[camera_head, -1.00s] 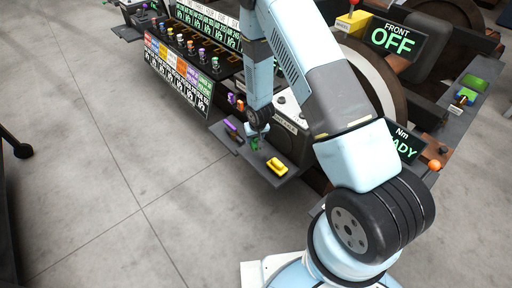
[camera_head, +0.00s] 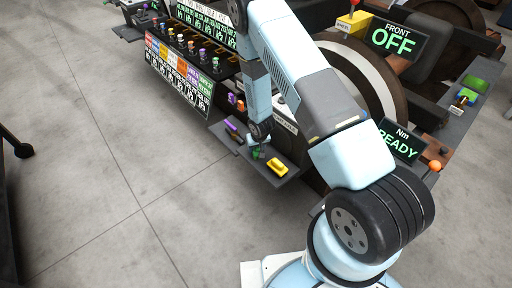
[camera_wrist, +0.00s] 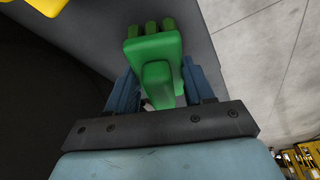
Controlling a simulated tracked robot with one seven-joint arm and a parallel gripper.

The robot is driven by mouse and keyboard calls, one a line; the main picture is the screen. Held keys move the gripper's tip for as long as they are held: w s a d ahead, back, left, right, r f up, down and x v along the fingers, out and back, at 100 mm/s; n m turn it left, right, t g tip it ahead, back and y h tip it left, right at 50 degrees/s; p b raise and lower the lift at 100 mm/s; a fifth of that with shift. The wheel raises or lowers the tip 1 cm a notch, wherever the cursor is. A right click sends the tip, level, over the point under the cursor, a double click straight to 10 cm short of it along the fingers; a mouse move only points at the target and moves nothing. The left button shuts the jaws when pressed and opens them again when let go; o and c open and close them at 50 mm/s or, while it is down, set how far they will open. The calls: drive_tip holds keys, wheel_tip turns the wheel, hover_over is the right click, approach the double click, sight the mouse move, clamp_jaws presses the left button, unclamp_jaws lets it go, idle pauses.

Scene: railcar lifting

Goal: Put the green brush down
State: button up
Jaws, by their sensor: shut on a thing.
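The green brush (camera_wrist: 153,50) is between the two blue fingers of my gripper (camera_wrist: 152,88) in the wrist view, with its bristle end pointing away from my wrist. My gripper (camera_head: 257,153) is shut on the brush, low over a small dark shelf (camera_head: 272,172) on the side of the machine. The green brush (camera_head: 256,152) shows only as a small patch in the head view. I cannot tell whether it touches the shelf.
A yellow block (camera_head: 278,167) lies on the shelf just right of my gripper. A purple item (camera_head: 231,126) lies at the shelf's left part. A grey box stands behind my forearm. A rack of coloured knobs (camera_head: 190,48) stands at the upper left. Open floor lies in front.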

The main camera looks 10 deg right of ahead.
drive_tip(key=o, duration=1.4)
drive_tip(key=s+d+r, duration=0.2)
drive_tip(key=d+r, duration=0.1)
drive_tip(key=r, duration=1.2)
drive_tip(key=s+d+r+m+t, duration=0.1)
drive_tip(key=s+d+r, duration=0.2)
drive_tip(key=r, duration=1.1)
drive_tip(key=s+d+r, duration=0.2)
drive_tip(key=d+r, duration=0.1)
drive_tip(key=r, duration=1.2)
drive_tip(key=shift+m+t+h, duration=0.4)
drive_tip(key=shift+m+t, duration=0.2)
drive_tip(key=shift+s+d+r, duration=0.9)
drive_tip(key=shift+s+r, duration=2.1)
drive_tip(key=shift+s, duration=1.1)
drive_tip(key=shift+s+d+r, duration=0.9)
drive_tip(key=shift+s+r, duration=2.05)
drive_tip(key=shift+s, duration=1.2)
drive_tip(key=shift+s+d+r, duration=0.9)
drive_tip(key=shift+s+r, duration=2.1)
drive_tip(key=shift+s, duration=1.1)
